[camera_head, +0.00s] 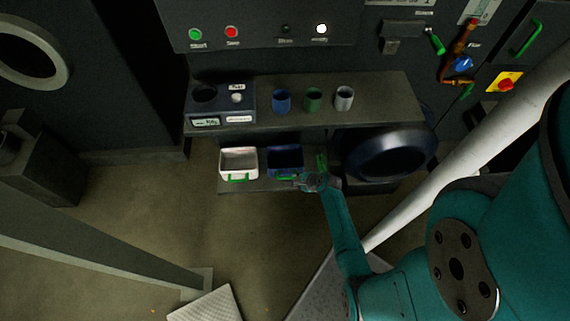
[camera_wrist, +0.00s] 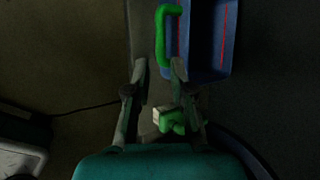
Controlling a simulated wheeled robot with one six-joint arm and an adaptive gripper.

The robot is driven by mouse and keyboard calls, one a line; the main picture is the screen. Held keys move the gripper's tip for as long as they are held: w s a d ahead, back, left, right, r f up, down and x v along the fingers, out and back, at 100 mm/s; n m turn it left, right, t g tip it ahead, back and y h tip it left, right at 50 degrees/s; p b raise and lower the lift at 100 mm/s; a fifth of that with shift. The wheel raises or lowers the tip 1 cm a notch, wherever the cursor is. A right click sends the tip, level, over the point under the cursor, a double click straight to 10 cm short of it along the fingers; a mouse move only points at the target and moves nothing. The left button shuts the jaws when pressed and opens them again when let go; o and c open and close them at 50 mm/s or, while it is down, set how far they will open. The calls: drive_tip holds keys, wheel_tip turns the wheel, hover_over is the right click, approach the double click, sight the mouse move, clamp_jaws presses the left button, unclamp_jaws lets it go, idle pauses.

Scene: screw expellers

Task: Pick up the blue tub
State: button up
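The blue tub (camera_head: 285,158) stands on the lower shelf, to the right of a white tub. In the wrist view the blue tub (camera_wrist: 205,40) is at the top, with its green handle (camera_wrist: 162,40) on its left side. A red line runs along its inside. My gripper (camera_wrist: 160,68) is open and its fingertips are apart, close to the lower end of the green handle. It looks empty; I cannot tell whether a finger touches the handle. In the head view my gripper (camera_head: 302,181) is at the front of the blue tub and hides part of it.
The white tub (camera_head: 238,162) with a green handle stands to the left. A dark round opening (camera_head: 390,154) is to the right. A small green part (camera_wrist: 172,120) lies beneath my fingers. The upper shelf (camera_head: 385,90) holds blue, green and grey cups.

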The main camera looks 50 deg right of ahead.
sight(288, 177)
drive_tip(key=shift+x, duration=5.1)
drive_tip(key=shift+d, duration=0.1)
clamp_jaws()
